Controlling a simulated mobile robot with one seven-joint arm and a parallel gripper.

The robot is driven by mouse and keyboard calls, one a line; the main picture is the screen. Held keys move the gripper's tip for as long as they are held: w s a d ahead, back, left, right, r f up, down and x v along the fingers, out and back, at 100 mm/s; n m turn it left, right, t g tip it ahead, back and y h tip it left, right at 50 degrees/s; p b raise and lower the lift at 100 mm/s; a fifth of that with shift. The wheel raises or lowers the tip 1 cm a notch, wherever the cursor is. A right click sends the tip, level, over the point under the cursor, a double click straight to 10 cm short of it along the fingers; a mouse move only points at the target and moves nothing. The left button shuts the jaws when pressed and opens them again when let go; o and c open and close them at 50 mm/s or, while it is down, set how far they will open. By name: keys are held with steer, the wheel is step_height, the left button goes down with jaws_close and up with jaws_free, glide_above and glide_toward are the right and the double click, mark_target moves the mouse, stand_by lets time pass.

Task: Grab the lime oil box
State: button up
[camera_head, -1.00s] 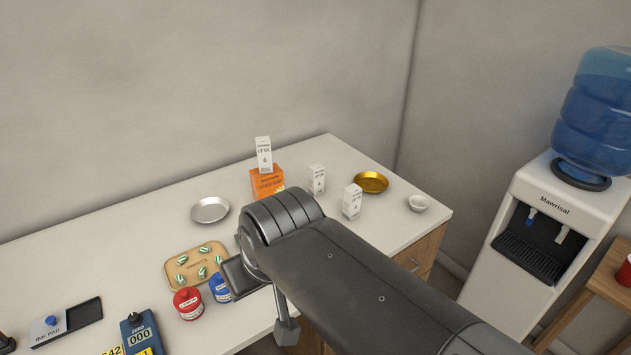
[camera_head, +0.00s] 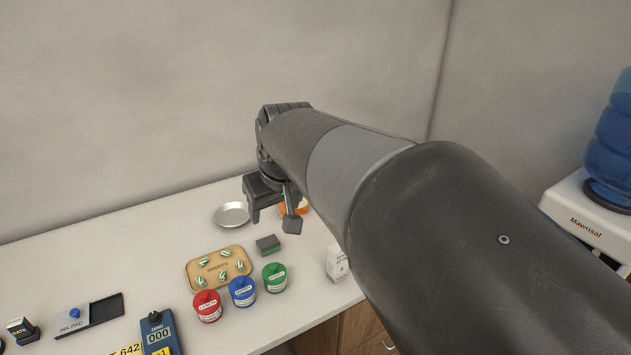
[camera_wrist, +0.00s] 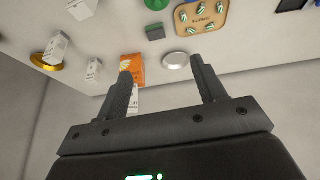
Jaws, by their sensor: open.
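My gripper (camera_head: 271,212) is open and empty above the back of the counter; its fingers also show in the wrist view (camera_wrist: 162,72). In the wrist view, a white box (camera_wrist: 134,98) shows beside the left finger, partly hidden by it, at the end of an orange box (camera_wrist: 137,68). Two other small white boxes (camera_wrist: 56,49) (camera_wrist: 93,71) stand to the left, and another (camera_wrist: 82,9) is at the top edge. Their labels are too small to read, so I cannot tell which is lime oil. In the head view, one white box (camera_head: 337,264) shows beside my arm.
A silver dish (camera_head: 231,215), a tan tray (camera_head: 218,267) of striped sweets, a green-black sponge (camera_head: 268,244) and red (camera_head: 207,306), blue (camera_head: 243,291) and green (camera_head: 275,277) jars lie nearby. A gold dish (camera_wrist: 41,63) is left in the wrist view. A wall stands behind.

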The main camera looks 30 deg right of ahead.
steer(key=w+d+f, duration=0.4)
steer(key=w+d, duration=0.6)
steer(key=d, duration=0.2)
steer(key=w+d+f, duration=0.4)
steer(key=w+d, duration=0.6)
steer(key=d, duration=0.1)
steer(key=w+d+f, duration=0.2)
steer(key=d+f, duration=0.4)
steer(key=d, duration=0.4)
steer(key=shift+g, duration=0.3)
steer(key=x, duration=0.5)
steer(key=w+x, duration=0.1)
steer(key=x, duration=0.5)
steer(key=shift+w+r, duration=0.1)
steer(key=shift+w, duration=0.05)
steer(key=c, duration=1)
